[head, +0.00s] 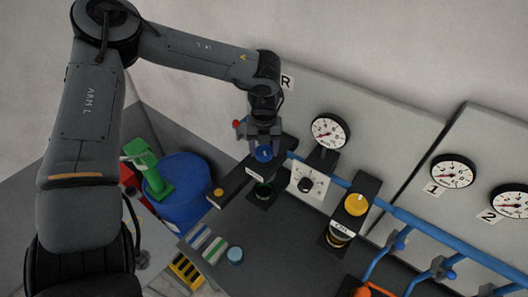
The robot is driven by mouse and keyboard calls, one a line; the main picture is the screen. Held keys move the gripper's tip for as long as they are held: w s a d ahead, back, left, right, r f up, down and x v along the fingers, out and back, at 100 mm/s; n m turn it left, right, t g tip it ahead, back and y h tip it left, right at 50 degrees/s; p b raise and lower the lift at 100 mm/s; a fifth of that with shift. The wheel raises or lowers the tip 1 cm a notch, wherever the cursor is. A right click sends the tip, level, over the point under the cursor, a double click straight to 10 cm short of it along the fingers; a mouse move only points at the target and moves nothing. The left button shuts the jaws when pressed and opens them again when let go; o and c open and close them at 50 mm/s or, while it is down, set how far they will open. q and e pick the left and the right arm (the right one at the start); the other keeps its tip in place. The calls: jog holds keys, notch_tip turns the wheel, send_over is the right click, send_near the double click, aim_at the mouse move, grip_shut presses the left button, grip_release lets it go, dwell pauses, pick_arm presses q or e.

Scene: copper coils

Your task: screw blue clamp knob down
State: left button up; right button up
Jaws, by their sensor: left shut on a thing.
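The blue clamp knob (264,153) sits on top of a dark clamp bar (236,183), near the bar's upper end. My left gripper (263,141) comes down from above and is shut on the blue knob. The knob's face shows just below the fingers, while its far side is hidden by them. My right gripper is not in view.
A yellow knob (356,204) tops a dark block to the right. A blue pipe (420,224) runs along the panel under round gauges (330,131). A blue drum (187,190) stands left of the bench.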

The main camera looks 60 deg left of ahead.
pick_arm(q)
jog(key=m+b, duration=0.1)
jog(key=m, duration=0.2)
jog(key=shift+m, duration=0.4)
jog(key=m, duration=0.3)
jog(key=shift+m+b, duration=0.3)
jog(key=m, duration=0.3)
jog(key=shift+m, duration=0.3)
jog(key=m, duration=0.4)
jog(key=shift+r, duration=0.1)
jog(key=m, duration=0.8)
jog(key=shift+m, duration=0.3)
jog(key=m, duration=0.4)
jog(key=shift+m, duration=0.3)
jog(key=m, duration=0.4)
jog(key=shift+m, duration=0.3)
jog(key=shift+r+m+p, duration=0.1)
jog(key=shift+m+p, duration=0.5)
jog(key=shift+m, duration=0.2)
jog(key=m+p, duration=0.3)
jog(key=p, duration=0.7)
jog(key=shift+r+m, duration=0.1)
jog(key=shift+m, duration=0.3)
jog(key=shift+f+m+p, duration=0.3)
jog(key=shift+m+p, duration=0.1)
jog(key=shift+p, duration=0.6)
